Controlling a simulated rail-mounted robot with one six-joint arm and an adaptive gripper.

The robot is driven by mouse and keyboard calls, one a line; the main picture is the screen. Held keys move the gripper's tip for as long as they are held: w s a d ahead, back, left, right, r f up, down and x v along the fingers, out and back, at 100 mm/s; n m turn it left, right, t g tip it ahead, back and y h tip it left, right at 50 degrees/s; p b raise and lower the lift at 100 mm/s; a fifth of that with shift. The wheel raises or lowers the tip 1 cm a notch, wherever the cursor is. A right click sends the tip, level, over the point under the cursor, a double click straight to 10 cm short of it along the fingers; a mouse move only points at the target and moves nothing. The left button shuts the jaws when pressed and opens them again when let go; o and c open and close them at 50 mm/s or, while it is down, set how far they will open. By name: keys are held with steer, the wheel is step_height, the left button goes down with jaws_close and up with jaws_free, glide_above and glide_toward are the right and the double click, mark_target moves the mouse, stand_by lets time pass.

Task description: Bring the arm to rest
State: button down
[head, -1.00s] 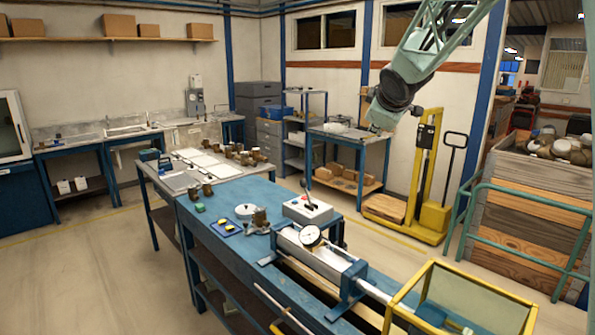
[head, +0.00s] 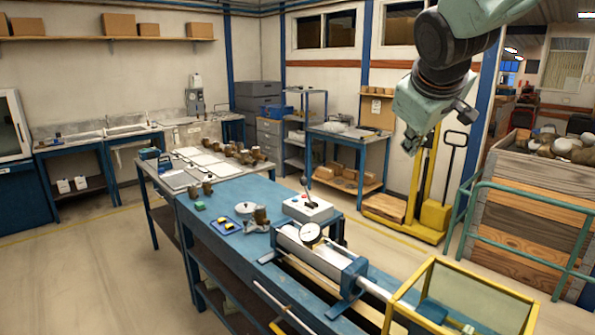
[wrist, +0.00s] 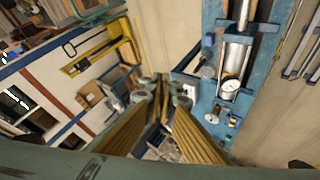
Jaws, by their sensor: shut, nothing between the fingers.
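My gripper (head: 410,146) hangs from my arm at the upper right of the head view, in the air in front of the yellow lift truck. It is well above and to the right of the blue bench, touching nothing. In the wrist view my gripper's fingers (wrist: 160,88) reach in from below and their tips come close together. They are shut with nothing visible between them.
The blue bench (head: 240,190) carries a cylinder with a gauge (head: 311,233), a control box (head: 307,208) and brass meters. A yellow-framed bin (head: 470,290) stands at front right. A yellow lift truck (head: 432,205) and a wooden crate (head: 530,205) stand behind.

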steer(key=s+a+f+m+g, duration=0.1)
steer(key=s+f, duration=0.3)
steer(key=s, duration=1)
steer(key=s+a+f+m+g+y+b, duration=0.1)
steer(key=s+f, duration=0.4)
steer(key=s, duration=1)
steer(key=s+a+f+m+g+y, duration=0.1)
steer(key=s+a+f+m+g, duration=0.2)
steer(key=s, duration=1.2)
step_height(320, 180, down, 2)
steer(key=shift+s+a+f+m+b, duration=0.1)
steer(key=shift+s+a+m+b, duration=0.2)
steer(key=shift+a+m, duration=0.4)
steer(key=shift+w, duration=0.15)
